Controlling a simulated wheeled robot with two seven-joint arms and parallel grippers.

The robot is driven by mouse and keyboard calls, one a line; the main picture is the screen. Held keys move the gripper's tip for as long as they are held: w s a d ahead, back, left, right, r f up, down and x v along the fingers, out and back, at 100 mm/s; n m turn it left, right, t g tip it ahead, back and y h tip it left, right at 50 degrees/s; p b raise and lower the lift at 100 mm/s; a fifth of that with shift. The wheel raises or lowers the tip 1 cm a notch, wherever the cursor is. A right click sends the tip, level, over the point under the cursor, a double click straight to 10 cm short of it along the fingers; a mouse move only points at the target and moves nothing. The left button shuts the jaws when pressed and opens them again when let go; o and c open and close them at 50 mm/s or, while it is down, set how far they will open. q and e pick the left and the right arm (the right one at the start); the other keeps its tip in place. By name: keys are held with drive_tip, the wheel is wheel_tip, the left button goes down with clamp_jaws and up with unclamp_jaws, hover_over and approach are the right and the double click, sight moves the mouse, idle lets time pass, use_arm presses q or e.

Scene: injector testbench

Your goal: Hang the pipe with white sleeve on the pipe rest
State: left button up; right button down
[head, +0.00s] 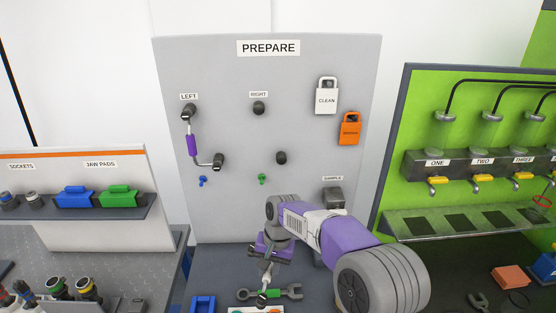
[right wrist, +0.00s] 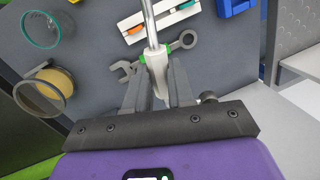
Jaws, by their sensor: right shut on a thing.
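My right gripper (head: 267,268) is low in front of the grey PREPARE panel, at the end of my purple arm. In the right wrist view its fingers (right wrist: 160,92) are shut on the pipe with white sleeve (right wrist: 158,72); the metal tube (right wrist: 150,25) runs away from the jaws. In the head view the pipe (head: 266,278) shows only in part below the gripper. On the panel, a pipe with purple sleeve (head: 192,146) hangs at the LEFT fittings. The RIGHT fittings, upper (head: 259,108) and lower (head: 281,158), are bare. I cannot tell which fixture is the pipe rest. My left gripper is out of view.
A green-handled wrench (head: 287,291) lies on the dark bench below the gripper, near a white tray (head: 240,310) and a blue container (head: 203,304). Clean (head: 326,97) and orange (head: 348,129) tags hang right on the panel. A green tap station (head: 391,130) stands at right.

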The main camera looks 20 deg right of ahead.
drive_tip(key=w+a+r+m+t+y+p, duration=0.1)
drive_tip(key=w+a+r+m+t+y, duration=0.15)
drive_tip(key=w+r+m, duration=0.4)
drive_tip(key=w+a+r+m+t+y+p, duration=0.1)
drive_tip(key=w+a+r+m+t+y, duration=0.2)
drive_tip(key=r+m, duration=0.55)
drive_tip(key=w+d+r+m+t+h+p, duration=0.1)
drive_tip(key=d+r+m+t+h, duration=0.2)
drive_tip(key=r+m+t+h, duration=0.45)
drive_tip(key=d+r+m+t+h+p, duration=0.25)
drive_tip(key=d+r+m+h, duration=0.2)
drive_tip(key=m, duration=0.65)
drive_tip(key=r+p+x, duration=0.1)
drive_tip(key=x, duration=0.6)
drive_tip(key=shift+w+t, duration=0.45)
drive_tip(key=shift+w+a+r+h, duration=0.1)
drive_tip(key=shift+h, duration=0.15)
